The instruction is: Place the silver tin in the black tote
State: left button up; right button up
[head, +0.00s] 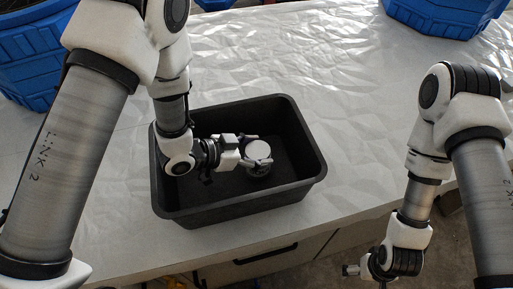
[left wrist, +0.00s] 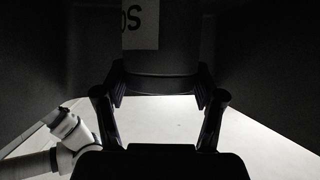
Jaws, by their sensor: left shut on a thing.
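The silver tin (head: 258,151) is inside the black tote (head: 306,139), near its middle, with its pale round top facing up. My left gripper (head: 250,152) reaches down into the tote from the left and is shut on the tin's side. In the left wrist view, the tin (left wrist: 160,45) is dark, with part of a pale label, between the two fingers of my left gripper (left wrist: 160,85). I cannot tell whether the tin's base touches the tote floor. My right gripper (head: 352,270) hangs low at the right, beyond the table's front edge; its fingers are too small to read.
The tote stands on a table (head: 340,90) with a crinkled white cover. A blue container (head: 28,65) is at the back left and another (head: 440,14) at the back right. Drawers with a dark handle (head: 265,255) are below the front edge. The table right of the tote is clear.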

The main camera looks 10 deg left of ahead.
pick_arm(q)
jog(key=shift+s+r, duration=0.15)
jog(key=shift+s, duration=0.05)
jog(key=shift+f, duration=0.2)
jog(key=o, duration=1.4)
jog(key=shift+c, duration=0.2)
jog(key=shift+o, duration=1)
jog(key=shift+w, duration=0.1)
